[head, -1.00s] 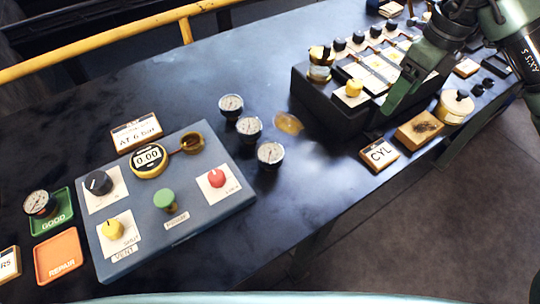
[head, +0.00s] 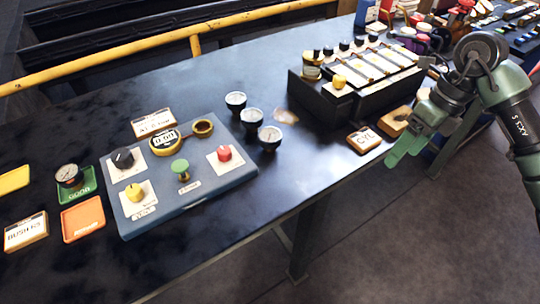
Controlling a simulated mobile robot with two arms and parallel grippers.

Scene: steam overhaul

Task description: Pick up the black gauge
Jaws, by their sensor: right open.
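Three black gauges with white dials stand in a slanting row on the dark bench: the far one (head: 236,103), the middle one (head: 252,120) and the near one (head: 270,138). Another black gauge (head: 69,176) sits in the green GOOD tray (head: 84,192) at the left. My right gripper (head: 402,152) has green fingers, is open and empty, and is at the bench's front edge, well to the right of the row of gauges. My left gripper is out of view.
A blue-grey test panel (head: 198,193) with knobs and a 0.00 display stands left of the gauges. An orange REPAIR tray (head: 83,219) lies at left. A CYL block (head: 363,140) and a black rack (head: 345,105) lie between the gauges and my right gripper.

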